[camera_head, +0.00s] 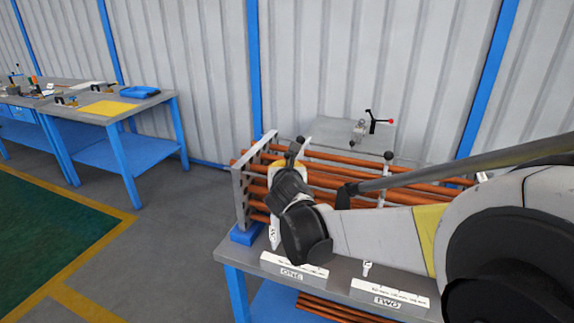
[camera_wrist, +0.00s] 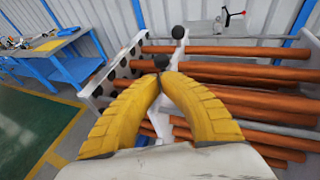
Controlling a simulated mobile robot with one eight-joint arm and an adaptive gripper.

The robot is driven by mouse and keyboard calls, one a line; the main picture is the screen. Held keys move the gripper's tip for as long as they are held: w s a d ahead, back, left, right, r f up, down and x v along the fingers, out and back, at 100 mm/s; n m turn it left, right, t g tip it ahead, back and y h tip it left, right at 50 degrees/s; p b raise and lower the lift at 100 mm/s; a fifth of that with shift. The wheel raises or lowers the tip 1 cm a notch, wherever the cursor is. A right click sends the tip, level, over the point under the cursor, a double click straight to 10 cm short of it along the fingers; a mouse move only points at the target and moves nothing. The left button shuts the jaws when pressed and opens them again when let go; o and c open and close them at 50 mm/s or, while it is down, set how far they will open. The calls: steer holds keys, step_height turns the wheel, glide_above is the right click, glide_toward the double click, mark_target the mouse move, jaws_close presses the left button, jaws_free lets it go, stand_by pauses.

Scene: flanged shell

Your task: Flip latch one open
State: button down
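The rack beside the ONE label (camera_head: 290,274) holds latch one, mostly hidden behind my arm in the head view. A dark round knob (camera_head: 299,140) shows there just beyond my gripper (camera_head: 289,158). In the wrist view my gripper's yellow fingers (camera_wrist: 160,79) converge with their tips together or nearly so. A black knob (camera_wrist: 161,62) sits right at the tips; I cannot tell whether they pinch it. A second black knob (camera_wrist: 178,32) stands farther back on a pale stem. Another black knob (camera_head: 388,155) stands upright on the TWO side.
Several copper-coloured tubes (camera_head: 335,161) run across the rack behind a grey end plate with holes (camera_head: 241,196). A clamp with a red-knobbed handle (camera_head: 378,121) sits behind. Blue-legged tables (camera_head: 118,112) stand at left, with open floor in front.

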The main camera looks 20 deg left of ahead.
steer(key=p+v, duration=0.3)
steer(key=v, duration=0.8)
steer(key=shift+s+f, duration=0.2)
steer(key=shift+s, duration=0.2)
steer(key=shift+d, duration=0.15)
steer(key=shift+d, duration=0.1)
steer(key=s+d+r+m+g+h, duration=0.1)
steer(key=s+d+m+h, duration=0.1)
steer(key=d+m, duration=0.85)
steer(key=s+d+m+g+h, duration=0.1)
steer(key=s+d+m+h, duration=0.1)
steer(key=d+m, duration=0.8)
steer(key=s+d+f+m+g, duration=0.2)
steer(key=s+d+m, duration=0.6)
steer(key=s+m, duration=0.1)
steer(key=s+d+f+m+g, duration=0.2)
steer(key=s+d+f+m, duration=0.1)
steer(key=s+d+m, duration=0.5)
steer(key=shift+s+d+f+m+g, duration=0.2)
steer(key=shift+s+f+m+g, duration=0.15)
steer(key=shift+s+m, duration=0.7)
